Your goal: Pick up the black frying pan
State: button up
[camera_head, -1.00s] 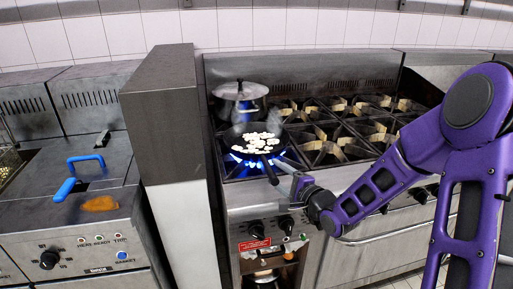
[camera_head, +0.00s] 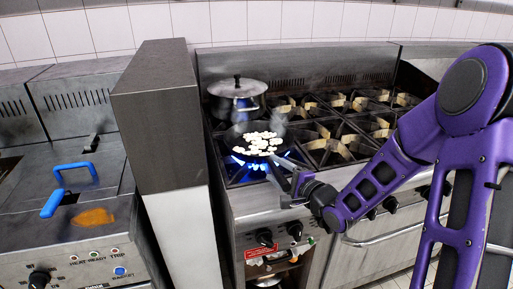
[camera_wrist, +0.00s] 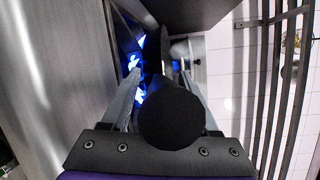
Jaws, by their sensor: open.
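The black frying pan (camera_head: 236,136) sits over a lit burner at the stove's front left, with several pale pieces of food in it. Its black handle (camera_head: 279,178) points toward the front edge of the stove. My gripper (camera_head: 292,183) is at the handle's near end. In the wrist view the round end of the handle (camera_wrist: 172,120) fills the space between the two fingers of my open gripper (camera_wrist: 160,82). The fingers stand on either side of the handle. Whether either touches it I cannot tell. Most of the pan is hidden behind the handle in the wrist view.
A lidded steel pot (camera_head: 237,101) stands just behind the pan. Blue flames (camera_head: 250,163) burn under the pan. Empty burner grates (camera_head: 335,145) lie to the right. A tall grey partition (camera_head: 165,100) stands left, with a fryer unit (camera_head: 75,195) beyond it.

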jog(key=shift+w, duration=0.1)
grip_shut()
dwell(0.3)
dwell(1.0)
jog(key=shift+a+r, duration=0.1)
jog(key=shift+r, duration=0.1)
